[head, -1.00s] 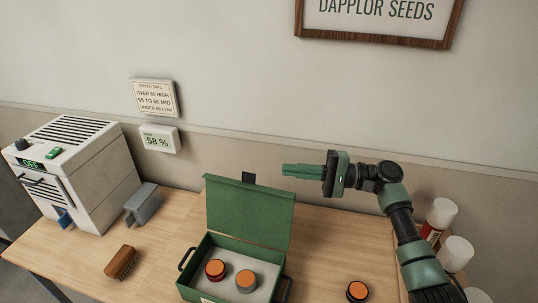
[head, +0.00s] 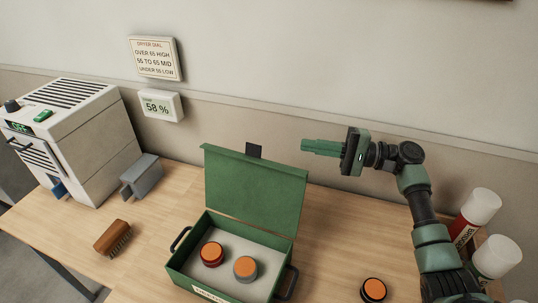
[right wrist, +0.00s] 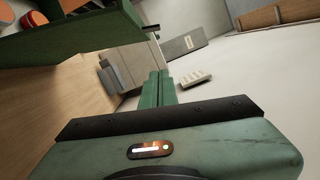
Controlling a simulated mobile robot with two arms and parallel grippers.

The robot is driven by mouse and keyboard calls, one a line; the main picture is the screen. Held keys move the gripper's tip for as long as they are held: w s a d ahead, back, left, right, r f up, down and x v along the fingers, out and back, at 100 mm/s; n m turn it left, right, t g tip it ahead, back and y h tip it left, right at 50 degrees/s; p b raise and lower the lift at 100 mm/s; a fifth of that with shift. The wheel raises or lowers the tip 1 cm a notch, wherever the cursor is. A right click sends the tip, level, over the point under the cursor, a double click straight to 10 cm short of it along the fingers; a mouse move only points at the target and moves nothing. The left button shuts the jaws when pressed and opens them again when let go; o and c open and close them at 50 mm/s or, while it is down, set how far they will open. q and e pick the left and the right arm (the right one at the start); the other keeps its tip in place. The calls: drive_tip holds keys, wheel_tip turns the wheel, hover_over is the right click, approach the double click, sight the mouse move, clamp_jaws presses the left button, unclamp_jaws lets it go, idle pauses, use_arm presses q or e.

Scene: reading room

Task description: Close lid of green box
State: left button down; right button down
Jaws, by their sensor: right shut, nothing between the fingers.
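The green box (head: 178,279) stands on the table with its lid (head: 256,190) raised upright at the back. A dark tab (head: 254,150) sticks up from the lid's top edge. Two orange-topped jars, one red (head: 211,255) and one grey (head: 245,269), stand inside the box. My right gripper (head: 304,146) is shut and empty, pointing left, near the lid's upper right corner and apart from it in the head view. In the right wrist view the shut fingers (right wrist: 158,76) point toward the wall, with part of the green box (right wrist: 85,35) at upper left. My left gripper is not in view.
A white dryer (head: 75,140) and a grey holder (head: 141,176) stand at the left. A brown brush (head: 112,238) lies left of the box. An orange-topped jar (head: 373,290) stands right of it. White-capped bottles (head: 478,208) stand at the far right.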

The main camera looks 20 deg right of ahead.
drive_tip(key=a+r+p, duration=0.1)
drive_tip(key=a+p, duration=0.6)
drive_tip(key=a, duration=0.4)
drive_tip(key=shift+w+a+r, duration=0.15)
drive_tip(key=shift+w+a, duration=0.1)
drive_tip(key=shift+w, duration=0.2)
